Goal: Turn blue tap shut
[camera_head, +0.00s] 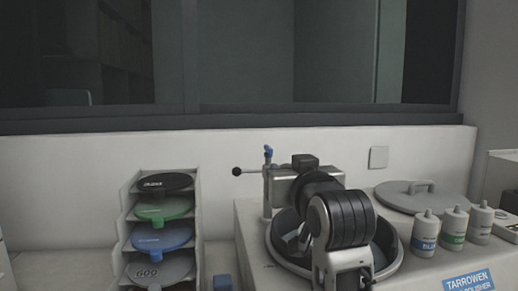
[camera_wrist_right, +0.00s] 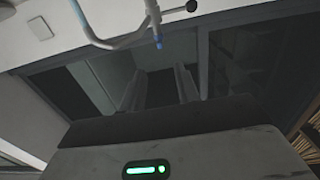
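The blue tap (camera_head: 268,152) sits at the top of a thin upright pipe, behind the left side of the machine's bowl. Its small blue handle points roughly upward. In the right wrist view the blue tip (camera_wrist_right: 158,42) shows on a pale bent pipe, beyond the fingers. My right gripper (camera_head: 274,178) is close beside the pipe, just below and right of the blue handle. In the right wrist view its two grey fingers (camera_wrist_right: 160,74) stand apart with nothing seen between them. Contact with the tap cannot be made out. My left gripper is out of view.
A black-knobbed lever (camera_head: 237,171) sticks out left of the pipe. My right arm covers part of the round bowl (camera_head: 396,262). A rack of coloured discs (camera_head: 127,232) stands left. A grey lid (camera_head: 425,198) and several bottles (camera_head: 425,232) stand right.

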